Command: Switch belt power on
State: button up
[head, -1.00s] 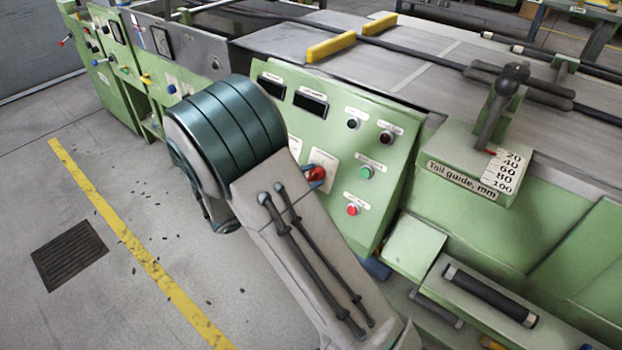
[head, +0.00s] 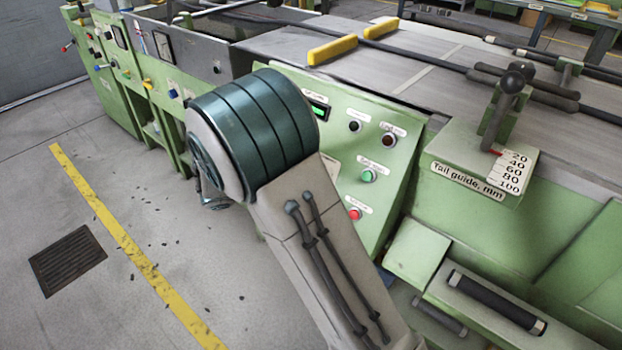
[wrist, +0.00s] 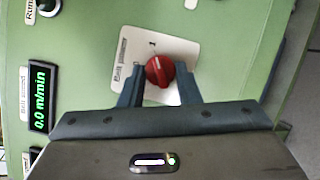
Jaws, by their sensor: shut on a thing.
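The red rotary knob (wrist: 160,71) sits on a white plate (wrist: 184,51) on the green panel in the wrist view; the plate's lettering is only partly readable. My gripper (wrist: 159,76) has one blue finger on each side of the knob and is shut on it. In the head view my own arm hides the knob and the gripper. A display (wrist: 39,97) beside the plate is lit green and reads 0.0 m/min. One lit display (head: 319,111) also shows at the arm's edge in the head view.
Green (head: 369,175) and red (head: 355,214) buttons and two dark ones sit on the panel right of my arm. A tail guide lever (head: 497,110) stands further right. Open floor with a yellow line (head: 130,240) lies left.

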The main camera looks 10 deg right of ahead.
jog(key=shift+w+a+r, duration=0.1)
jog(key=shift+a, duration=0.15)
jog(key=o, duration=1)
jog(key=shift+a, duration=0.1)
jog(key=shift+c, duration=0.2)
jog(key=shift+d, duration=0.2)
jog(key=p+v, duration=0.2)
jog(key=v, duration=1.2)
jog(key=shift+p, duration=0.4)
